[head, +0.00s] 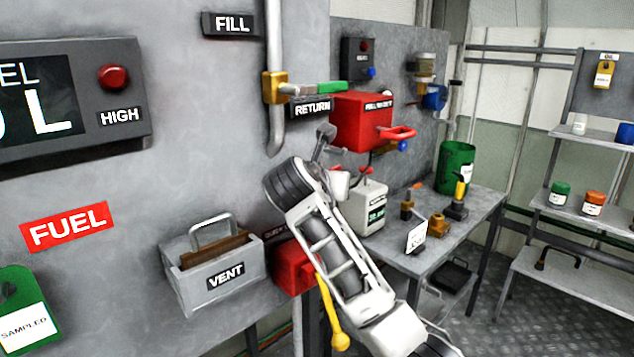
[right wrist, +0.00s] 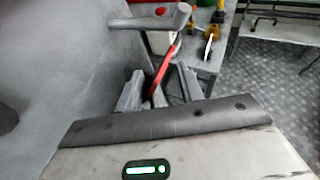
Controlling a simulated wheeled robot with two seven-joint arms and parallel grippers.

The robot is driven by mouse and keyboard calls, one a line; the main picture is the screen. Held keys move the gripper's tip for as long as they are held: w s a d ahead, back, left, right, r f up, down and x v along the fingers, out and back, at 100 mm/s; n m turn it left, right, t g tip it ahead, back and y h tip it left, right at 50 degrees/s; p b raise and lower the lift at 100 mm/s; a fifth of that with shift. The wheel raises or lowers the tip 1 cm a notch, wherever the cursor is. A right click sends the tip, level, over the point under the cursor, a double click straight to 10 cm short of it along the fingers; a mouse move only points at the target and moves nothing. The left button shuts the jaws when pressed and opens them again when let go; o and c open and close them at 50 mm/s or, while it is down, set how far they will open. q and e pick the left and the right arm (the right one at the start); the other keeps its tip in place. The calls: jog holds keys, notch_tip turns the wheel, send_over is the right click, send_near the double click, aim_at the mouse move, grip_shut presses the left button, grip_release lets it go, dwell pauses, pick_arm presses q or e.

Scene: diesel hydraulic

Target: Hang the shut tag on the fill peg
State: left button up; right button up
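My right gripper (right wrist: 160,78) is at the end of the arm that rises from the bottom of the head view. In the right wrist view its two grey fingers stand apart. A thin red strip (right wrist: 166,70) shows between them; I cannot tell whether it is a tag seen edge-on or something behind, and I see no grip on it. The FILL label (head: 232,24) is high on the grey panel, beside a grey pipe with a brass valve (head: 275,88). I cannot make out a peg under the label. No tag reading SHUT is legible. My left gripper is not in view.
A grey bar with a rounded end (right wrist: 160,20) crosses close above the fingers. The VENT box (head: 213,270) and a green SAMPLED tag (head: 22,315) are on the panel. A red box (head: 362,122) is beyond the arm. A white tag (head: 416,236) stands on the bench.

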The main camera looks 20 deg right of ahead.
jog(key=b+v, duration=0.1)
jog(key=v, duration=1.4)
jog(key=s+d+f+m+g+y, duration=0.1)
jog(key=s+f+m+g+y, duration=0.25)
jog(key=f, duration=0.85)
jog(key=s+f+m+t+y, duration=0.15)
jog(key=s+f+m, duration=0.45)
jog(key=f, duration=0.6)
jog(key=s+f+m+g+y, duration=0.2)
jog(key=s+f+m, duration=0.4)
jog(key=s+m, duration=0.25)
jog(key=s+f+m+g+y, duration=0.25)
jog(key=s+f+m, duration=0.35)
jog(key=s+m, duration=0.3)
jog(key=w+a+f+n+t+y, duration=0.1)
jog(key=w+a+f+t+y, duration=0.1)
jog(key=w+a+f+t, duration=0.2)
notch_tip(320, 180, down, 5)
jog(key=shift+w+r+n+t, duration=0.15)
jog(key=shift+w+n+t, duration=0.25)
jog(key=shift+t, duration=0.65)
jog(key=shift+a, duration=0.1)
